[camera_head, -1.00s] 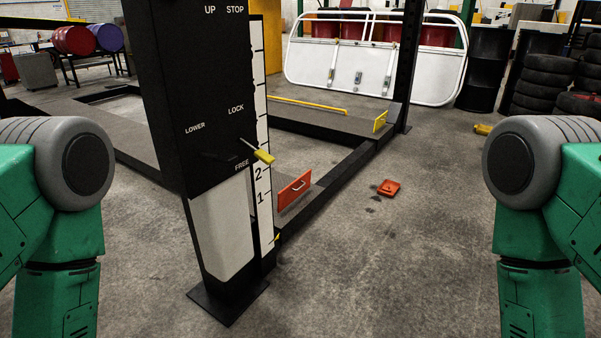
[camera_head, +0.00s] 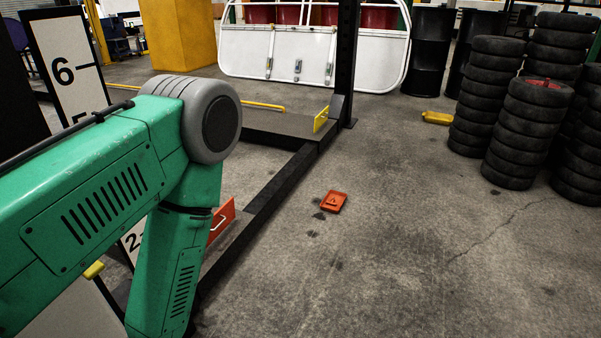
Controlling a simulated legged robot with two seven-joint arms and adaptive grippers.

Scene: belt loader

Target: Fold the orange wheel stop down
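The orange wheel stop (camera_head: 221,217) is an upright orange plate with a pale handle at the near end of the dark lift runway. My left arm partly covers it in the head view. The arm comes in from the left and bends down in front of the lift post. Neither my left gripper nor my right gripper shows in the view. I cannot see anything touching the wheel stop.
A red tray (camera_head: 333,202) lies on the floor right of the runway (camera_head: 272,189). A yellow wheel stop (camera_head: 321,119) stands farther along. Stacked tires (camera_head: 515,130) and black drums (camera_head: 430,50) stand at right.

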